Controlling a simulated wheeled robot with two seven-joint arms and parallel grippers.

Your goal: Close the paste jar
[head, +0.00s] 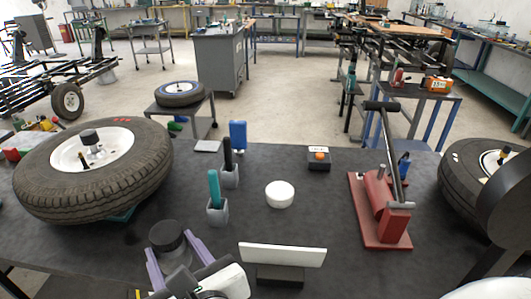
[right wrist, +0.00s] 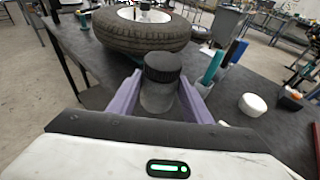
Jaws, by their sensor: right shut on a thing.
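My right gripper (head: 178,256), with purple fingers, is shut on a grey cylindrical jar with a black ribbed top (head: 166,235). The gripper shows at the lower left of the head view. In the right wrist view the jar (right wrist: 158,98) stands between the two fingers (right wrist: 158,103), with its black top upward. I cannot tell whether that top is tight. A low round white piece (head: 279,194), like a lid or small pot, sits on the dark table, apart from the gripper; it also shows in the right wrist view (right wrist: 252,105). My left gripper is not in view.
A large tyre (head: 60,193) lies at the left of the dark table (head: 320,210). Teal and black handled tools stand in grey holders (head: 217,215). A white-faced stand (head: 282,254) is near the front. A red press (head: 382,215) and another tyre (head: 462,178) are at right.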

